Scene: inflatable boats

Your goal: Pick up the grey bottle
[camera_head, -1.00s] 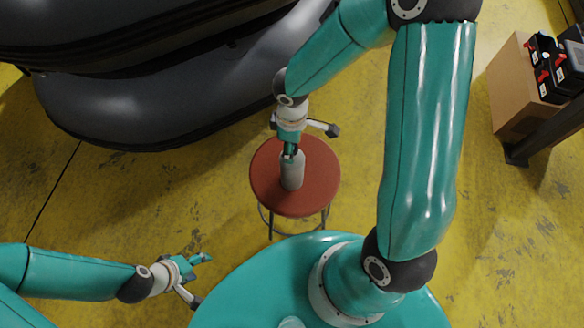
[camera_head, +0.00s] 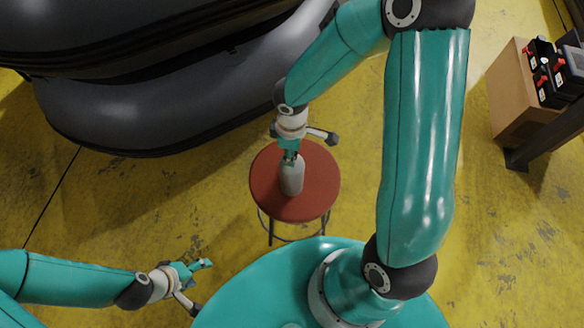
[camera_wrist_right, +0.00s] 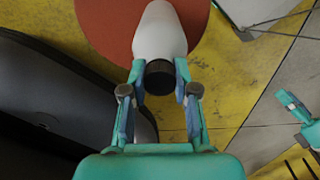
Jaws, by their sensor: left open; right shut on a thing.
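The grey bottle (camera_head: 292,181) is upright over the round red stool seat (camera_head: 322,190) in the head view. In the right wrist view the pale bottle body (camera_wrist_right: 160,35) lies beyond its dark cap, with the red seat (camera_wrist_right: 103,22) behind it. My right gripper (camera_head: 290,157) is at the bottle's top, its fingers closed on both sides of the cap (camera_wrist_right: 160,78). I cannot tell whether the bottle's base touches the seat. My left gripper (camera_head: 204,264) is open and empty, to the lower left of the stool and apart from it.
Dark inflatable boats (camera_head: 180,95) are stacked at the upper left, close behind the stool. A cardboard box (camera_head: 510,95) and black-and-red batteries (camera_head: 550,75) stand at the right. The yellow floor (camera_head: 130,200) left of the stool is clear.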

